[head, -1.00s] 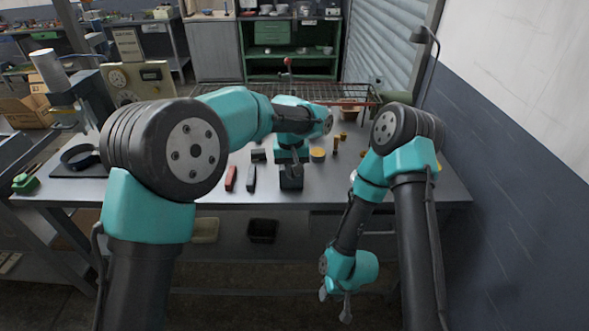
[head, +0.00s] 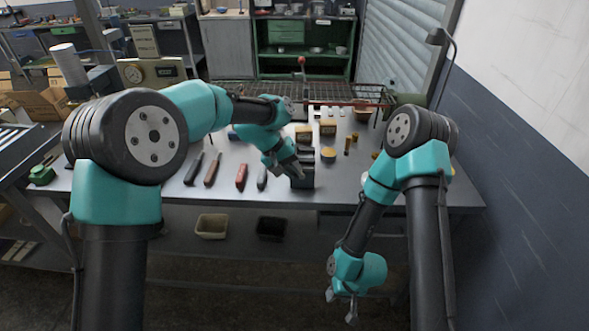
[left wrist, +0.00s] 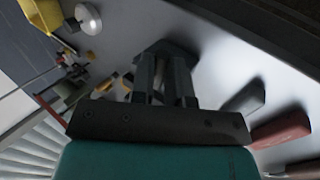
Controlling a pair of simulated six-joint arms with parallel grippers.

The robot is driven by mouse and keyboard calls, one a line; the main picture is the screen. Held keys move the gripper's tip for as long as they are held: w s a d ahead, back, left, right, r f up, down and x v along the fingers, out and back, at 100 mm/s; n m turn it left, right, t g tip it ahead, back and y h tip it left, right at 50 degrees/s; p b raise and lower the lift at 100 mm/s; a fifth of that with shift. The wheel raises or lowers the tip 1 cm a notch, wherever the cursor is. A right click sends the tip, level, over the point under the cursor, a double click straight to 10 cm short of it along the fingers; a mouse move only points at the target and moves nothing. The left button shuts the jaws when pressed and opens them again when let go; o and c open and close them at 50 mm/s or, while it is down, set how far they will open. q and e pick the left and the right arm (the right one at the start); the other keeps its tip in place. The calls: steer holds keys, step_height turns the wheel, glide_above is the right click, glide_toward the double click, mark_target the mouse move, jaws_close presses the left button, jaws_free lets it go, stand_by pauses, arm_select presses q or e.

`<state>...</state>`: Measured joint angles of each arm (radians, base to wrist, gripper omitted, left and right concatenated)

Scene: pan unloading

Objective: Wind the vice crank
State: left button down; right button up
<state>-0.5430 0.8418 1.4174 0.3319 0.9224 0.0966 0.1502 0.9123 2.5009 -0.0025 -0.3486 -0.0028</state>
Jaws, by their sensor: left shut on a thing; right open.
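The vice (head: 303,181) is a small dark block at the front edge of the bench, right of the middle. It also shows as a dark shape beyond the fingers in the left wrist view (left wrist: 166,48). My left gripper (head: 294,167) reaches down to it from the upper left; in the left wrist view its two fingers (left wrist: 160,85) are close together, shut on what seems to be the vice crank. The crank is mostly hidden by the fingers. My right gripper (head: 342,306) hangs open and empty, below and in front of the bench edge.
Red (head: 241,177) and dark-handled tools lie left of the vice. A yellow round tin (head: 328,155) and small brass pieces stand to its right. A wire rack (head: 290,94) runs along the back. Bins (head: 212,225) sit on the shelf below.

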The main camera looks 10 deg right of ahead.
arm_select(q)
steer(key=c, duration=1.1)
jaws_free()
steer(key=v, duration=1.7)
steer(key=shift+r, duration=0.2)
